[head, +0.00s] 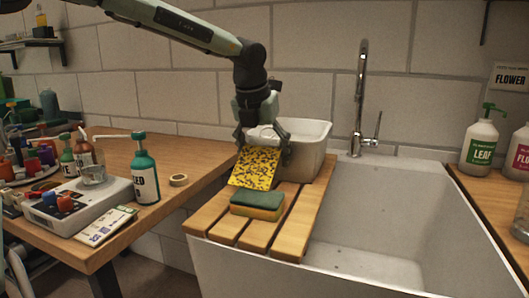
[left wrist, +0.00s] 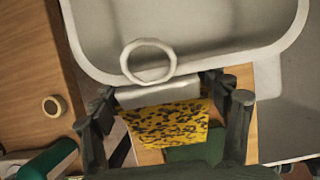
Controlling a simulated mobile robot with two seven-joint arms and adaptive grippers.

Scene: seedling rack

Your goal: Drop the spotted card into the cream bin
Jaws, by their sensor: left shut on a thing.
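The spotted card (head: 255,168) is yellow with black spots and hangs tilted from my left gripper (head: 262,137). A white holder with a ring (left wrist: 148,60) sits at the card's top edge, between the fingers. In the left wrist view, the left gripper (left wrist: 165,92) is shut on this holder, and the card (left wrist: 168,125) shows below it. The cream bin (head: 309,146) stands at the back of the slatted board, behind and right of the card. Its rim (left wrist: 92,70) shows in the wrist view, with the ring overlapping its near edge. My right gripper is not in view.
A green and yellow sponge (head: 257,206) lies on the slatted board (head: 290,238), in front of the card. The white sink (head: 385,215) with a tall tap (head: 362,95) is to the right.

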